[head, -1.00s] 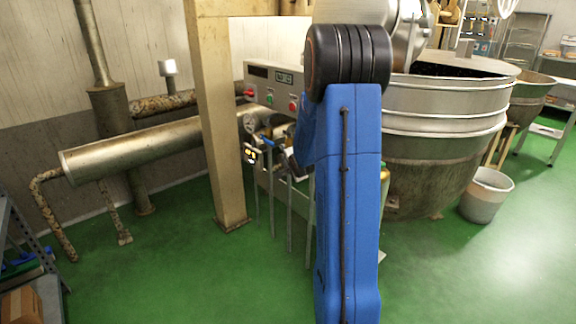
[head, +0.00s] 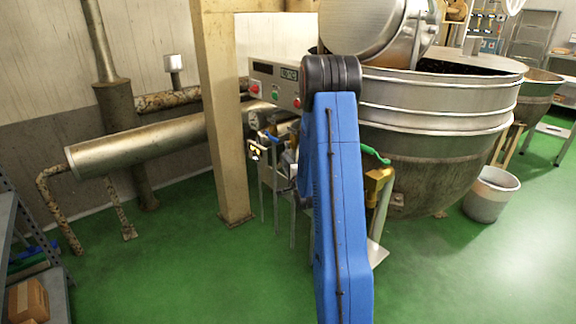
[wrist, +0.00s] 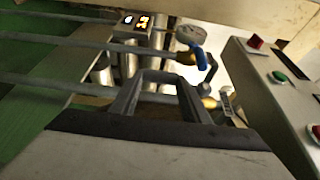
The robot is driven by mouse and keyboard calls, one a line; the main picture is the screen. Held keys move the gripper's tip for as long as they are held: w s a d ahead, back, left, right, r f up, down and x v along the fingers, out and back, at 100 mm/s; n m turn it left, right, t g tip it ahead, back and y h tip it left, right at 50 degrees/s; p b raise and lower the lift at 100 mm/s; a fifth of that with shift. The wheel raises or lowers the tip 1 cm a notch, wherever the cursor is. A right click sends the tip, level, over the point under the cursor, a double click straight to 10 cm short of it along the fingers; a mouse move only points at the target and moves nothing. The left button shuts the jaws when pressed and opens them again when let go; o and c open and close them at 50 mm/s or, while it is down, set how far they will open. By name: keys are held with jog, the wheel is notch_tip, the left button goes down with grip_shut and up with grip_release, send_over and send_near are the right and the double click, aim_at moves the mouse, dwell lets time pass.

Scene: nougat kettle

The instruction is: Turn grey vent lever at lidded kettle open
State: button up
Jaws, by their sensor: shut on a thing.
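In the wrist view my gripper (wrist: 165,78) has its two dark fingers bent inward at the tips. They are shut on a short grey bar (wrist: 164,74), which looks like the grey vent lever; its pivot is hard to make out. Just to the right is a brass fitting (wrist: 208,102) with a small tag. A blue lever (wrist: 201,60) on another brass valve sits beyond, below a round gauge (wrist: 190,34). In the head view the large steel kettle (head: 435,120) stands right of my blue arm, its domed lid (head: 362,30) tilted up. My arm hides most of the gripper there.
A control panel (head: 275,82) with buttons stands behind the valves; it is close on the right in the wrist view. A beige post (head: 216,120) and thin pipe legs are left of my arm. A green-handled brass valve (head: 380,180) is right of it. Green floor is clear in front.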

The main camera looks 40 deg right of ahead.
jog(key=shift+f, duration=0.1)
dwell(0.4)
jog(key=o, duration=1.5)
jog(key=shift+a, duration=0.1)
